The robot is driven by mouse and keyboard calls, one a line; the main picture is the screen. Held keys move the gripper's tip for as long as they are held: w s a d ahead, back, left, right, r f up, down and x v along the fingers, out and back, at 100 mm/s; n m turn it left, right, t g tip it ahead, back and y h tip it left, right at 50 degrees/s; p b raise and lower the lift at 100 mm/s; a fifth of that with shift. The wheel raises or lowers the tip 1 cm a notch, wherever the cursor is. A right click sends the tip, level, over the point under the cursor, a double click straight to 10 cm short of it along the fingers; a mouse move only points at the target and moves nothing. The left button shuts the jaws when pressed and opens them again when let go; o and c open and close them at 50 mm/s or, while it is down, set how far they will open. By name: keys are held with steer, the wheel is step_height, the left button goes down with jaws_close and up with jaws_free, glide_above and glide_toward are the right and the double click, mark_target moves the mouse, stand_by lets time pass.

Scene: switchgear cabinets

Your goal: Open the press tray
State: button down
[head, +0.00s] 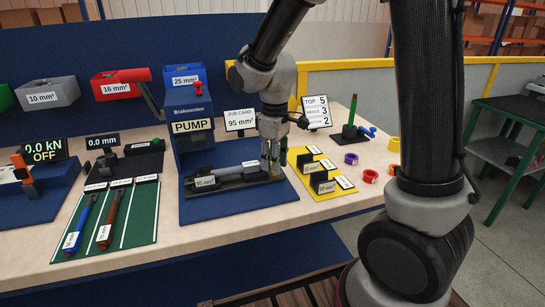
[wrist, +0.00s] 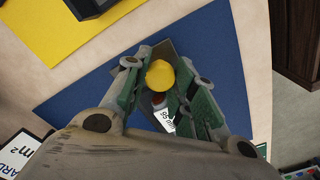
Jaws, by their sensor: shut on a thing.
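The press tray (head: 225,188) is a dark, long tray on the blue base plate in front of the blue pump press (head: 188,120). A grey cylindrical piece and a "95 mm²" label lie along it. My gripper (head: 271,168) points down at the tray's right end. In the wrist view my gripper (wrist: 160,82) is shut on a round yellow knob (wrist: 160,74), with a finger on each side. Part of the tray (wrist: 183,52) and the "95 mm²" label (wrist: 165,117) show around and below the knob. The fingers hide how the knob joins the tray.
A yellow mat (head: 318,180) with several black labelled blocks lies right of the blue plate. A green mat (head: 140,215) with cable pieces lies left. A job card (head: 240,119) reading "95 mm²" stands behind. Rings (head: 370,176) lie near the bench's right edge.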

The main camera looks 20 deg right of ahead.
steer(key=c, duration=1.1)
jaws_free()
steer(key=shift+c, duration=0.2)
steer(key=shift+r, duration=0.1)
step_height(320, 180, up, 12)
steer(key=s+d+r+m+t, duration=0.1)
steer(key=s+d+m+t, duration=0.1)
steer(key=s+d+m, duration=0.2)
steer(key=s+d+r+m+t, duration=0.2)
steer(key=s+d+m, duration=0.3)
steer(key=s+d, duration=0.6)
steer(key=s, duration=0.4)
